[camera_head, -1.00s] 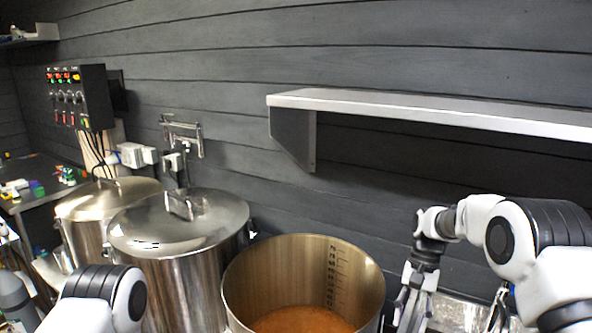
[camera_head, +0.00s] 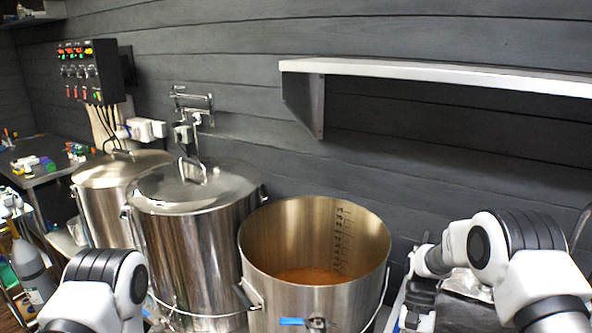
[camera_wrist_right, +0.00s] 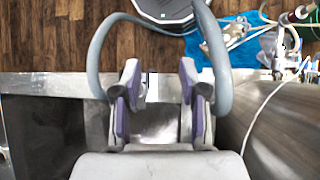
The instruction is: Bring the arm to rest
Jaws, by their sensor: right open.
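My right arm comes in at the right of the head view, and its gripper (camera_head: 418,305) hangs low beside the open kettle, partly cut off by the lower edge. In the right wrist view the right gripper (camera_wrist_right: 160,95) is open, with its two purple-padded fingers apart and nothing between them. Below the fingers in that view lies a steel surface (camera_wrist_right: 50,125), with wooden floor beyond it. My left arm shows at the lower left of the head view; its gripper is out of the picture.
The open kettle (camera_head: 262,255) holds amber liquid. Two lidded kettles (camera_head: 190,250) (camera_head: 105,215) stand to its left. A wall shelf (camera_head: 430,72) juts out above my right arm. In the wrist view, hoses (camera_wrist_right: 103,50) and a blue cloth (camera_wrist_right: 235,35) lie near the gripper.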

